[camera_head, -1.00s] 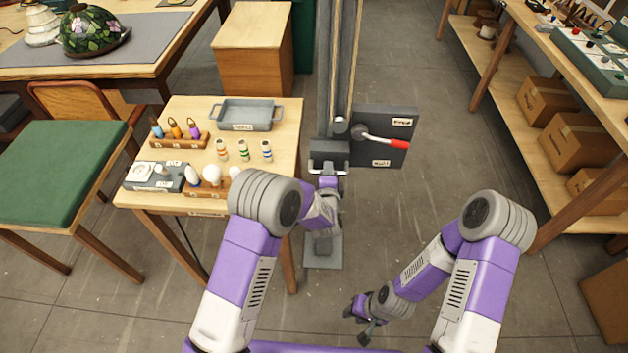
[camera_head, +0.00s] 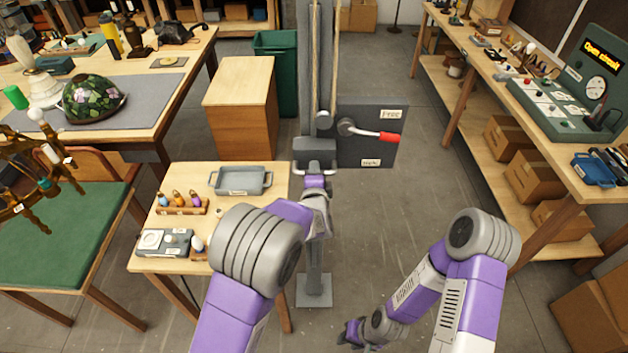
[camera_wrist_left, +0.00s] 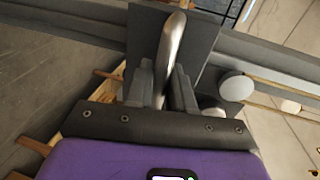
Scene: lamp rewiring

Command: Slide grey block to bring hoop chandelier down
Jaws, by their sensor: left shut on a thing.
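The grey block (camera_head: 314,150) sits on the upright post (camera_head: 315,240), left of the lever plate. My left gripper (camera_head: 316,179) is shut on the bar handle (camera_head: 325,173) below the block. In the left wrist view, the metal bar (camera_wrist_left: 172,50) stands between the two fingers (camera_wrist_left: 160,88). The brown hoop chandelier (camera_head: 22,165) hangs at the left edge in the head view, above the green-topped seat and partly cut off. My right gripper (camera_head: 350,335) is low at the bottom edge, away from everything; its finger opening is unclear.
A dark plate (camera_head: 372,150) beside the block carries a red-tipped lever (camera_head: 388,137) and labels, the upper reading FREE. The small table (camera_head: 225,240) with a tray (camera_head: 241,181) and bulbs stands left of the post. Shelving (camera_head: 490,165) lines the right. Floor right of the post is clear.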

